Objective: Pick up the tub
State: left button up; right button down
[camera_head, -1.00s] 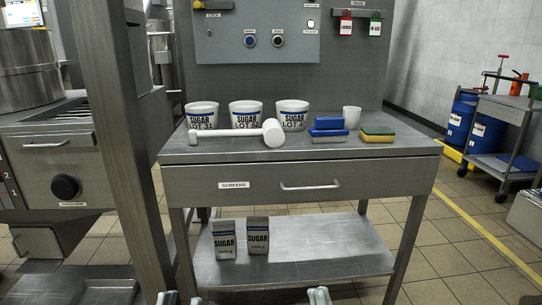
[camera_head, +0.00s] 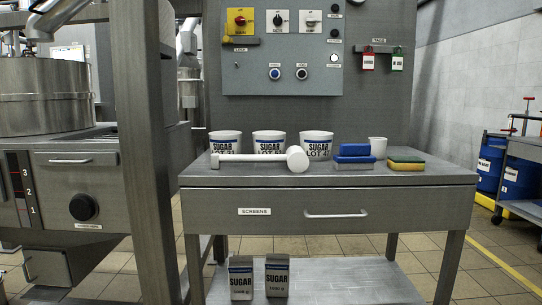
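Three white tubs with blue SUGAR labels stand in a row at the back of the steel table (camera_head: 330,182). The left tub (camera_head: 225,138) reads LOT 31. The middle tub (camera_head: 269,137) and right tub (camera_head: 317,137) also carry lot labels, whose numbers I cannot read surely. A white mallet lies in front of them; its handle (camera_head: 250,157) covers the lower parts of the left and middle tubs, and its head (camera_head: 297,159) stands before the gap left of the right tub. Neither of my grippers shows in the head view.
Blue blocks (camera_head: 354,155), a white cup (camera_head: 378,147) and a yellow-green sponge (camera_head: 406,160) sit right of the tubs. A control panel (camera_head: 282,75) rises behind. A steel post (camera_head: 145,150) stands left. Two sugar packs (camera_head: 277,276) stand on the lower shelf.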

aim_at(222, 142)
jog(key=i+j, duration=0.7)
jog(key=i+l, duration=0.1)
jog(key=l, duration=0.2)
jog(key=i+l, duration=0.15)
jog(key=l, duration=0.15)
jog(key=i+l, duration=0.1)
jog(key=l, duration=0.2)
